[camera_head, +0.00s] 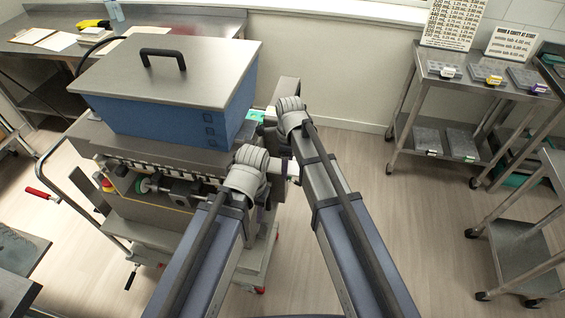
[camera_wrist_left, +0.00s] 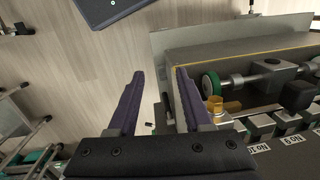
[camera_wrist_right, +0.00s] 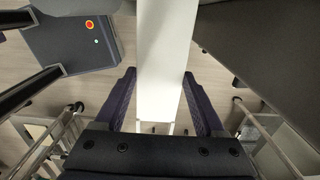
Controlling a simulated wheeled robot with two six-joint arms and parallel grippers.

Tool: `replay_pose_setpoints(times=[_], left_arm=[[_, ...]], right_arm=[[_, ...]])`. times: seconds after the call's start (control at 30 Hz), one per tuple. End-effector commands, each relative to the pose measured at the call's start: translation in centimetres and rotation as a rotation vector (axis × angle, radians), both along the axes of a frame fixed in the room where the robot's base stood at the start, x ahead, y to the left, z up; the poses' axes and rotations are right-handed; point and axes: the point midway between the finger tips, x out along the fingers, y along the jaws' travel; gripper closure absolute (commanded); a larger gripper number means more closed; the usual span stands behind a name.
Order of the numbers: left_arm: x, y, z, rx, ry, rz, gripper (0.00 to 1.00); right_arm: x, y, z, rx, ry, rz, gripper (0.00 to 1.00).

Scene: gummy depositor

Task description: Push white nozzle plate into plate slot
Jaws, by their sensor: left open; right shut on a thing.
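The white nozzle plate (camera_wrist_right: 166,62) is a long pale strip between the fingers of my right gripper (camera_wrist_right: 160,78) in the right wrist view. That gripper is shut on it. In the head view a small white end (camera_head: 293,169) shows between my two wrists, beside the machine; it may be part of the plate. My left gripper (camera_wrist_left: 158,74) is open, with nothing between its purple fingers, beside the machine's edge with its brass fitting (camera_wrist_left: 222,107). In the head view my wrists hide most of both grippers. I cannot make out the plate slot.
The depositor (camera_head: 150,150) carries a blue hopper (camera_head: 165,118) with a grey handled lid. A green knob (camera_wrist_left: 211,84) and shaft stick out near my left gripper. A steel cart (camera_head: 470,95) with trays stands at the right. The floor between is clear.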

Motion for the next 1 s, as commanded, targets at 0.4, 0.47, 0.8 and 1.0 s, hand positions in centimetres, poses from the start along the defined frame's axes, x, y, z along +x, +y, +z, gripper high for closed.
replay_pose_setpoints(times=[0.4, 0.47, 0.8, 1.0], left_arm=[[0.0, 0.0, 0.0, 0.0, 0.0, 0.0, 0.5], [0.0, 0.0, 0.0, 0.0, 0.0, 0.0, 0.5], [0.0, 0.0, 0.0, 0.0, 0.0, 0.0, 0.5], [0.0, 0.0, 0.0, 0.0, 0.0, 0.0, 0.5]], right_arm=[[-0.6, -2.0, 0.0, -0.001, 0.0, -0.001, 1.0], [-0.7, -2.3, 0.0, -0.001, 0.0, -0.001, 1.0], [-1.2, -3.8, 0.0, -0.001, 0.0, -0.001, 1.0], [-1.4, -4.8, 0.0, -0.001, 0.0, -0.001, 1.0]])
